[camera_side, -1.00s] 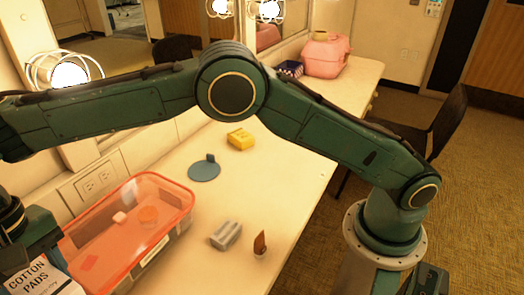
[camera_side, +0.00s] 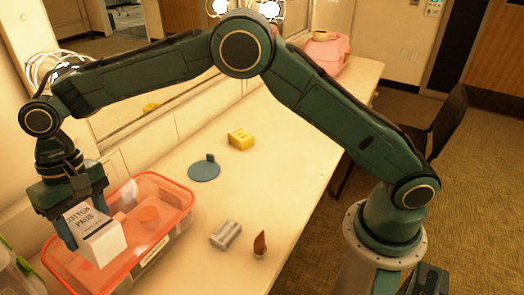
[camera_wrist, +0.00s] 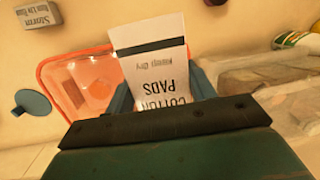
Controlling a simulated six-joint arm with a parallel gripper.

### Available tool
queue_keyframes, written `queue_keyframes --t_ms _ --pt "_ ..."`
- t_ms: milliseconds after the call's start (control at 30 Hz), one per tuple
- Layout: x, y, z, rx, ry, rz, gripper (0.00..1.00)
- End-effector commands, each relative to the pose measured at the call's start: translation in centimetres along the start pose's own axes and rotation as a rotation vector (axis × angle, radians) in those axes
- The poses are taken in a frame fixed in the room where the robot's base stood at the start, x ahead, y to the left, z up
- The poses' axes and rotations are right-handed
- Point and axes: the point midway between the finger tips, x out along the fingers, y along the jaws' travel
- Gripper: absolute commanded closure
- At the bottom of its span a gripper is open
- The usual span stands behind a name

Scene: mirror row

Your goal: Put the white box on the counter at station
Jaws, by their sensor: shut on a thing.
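The white box (camera_side: 97,236), marked "COTTON PADS", is held tilted in my gripper (camera_side: 88,222), whose fingers are shut on its sides. In the side view it is in front of, or over, the left part of the clear orange-rimmed bin (camera_side: 182,201); its exact height is hard to tell. In the wrist view the white box (camera_wrist: 157,85) sits between my gripper's fingers (camera_wrist: 163,95), with the orange bin (camera_wrist: 55,62) behind it to the left. The counter (camera_side: 275,170) is pale and runs along the mirrors. No station label is readable.
On the counter are a yellow block (camera_side: 241,139), a blue disc with a tab (camera_side: 204,171), a grey block (camera_side: 226,235) and a small brown-tipped item (camera_side: 259,245). A pink case (camera_side: 326,58) stands at the far end.

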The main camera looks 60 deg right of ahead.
Motion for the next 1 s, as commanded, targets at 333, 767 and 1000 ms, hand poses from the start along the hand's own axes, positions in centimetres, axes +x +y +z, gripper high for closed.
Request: queue_keyframes --t_ms 333,767,1000 --pt "-0.3 14.1 -1.5 0.053 0.011 -0.016 0.73" --pt "0.1 29.3 2.3 0.091 0.03 -0.001 0.73" --pt "0.5 33.3 4.5 0.094 0.03 0.01 0.73"
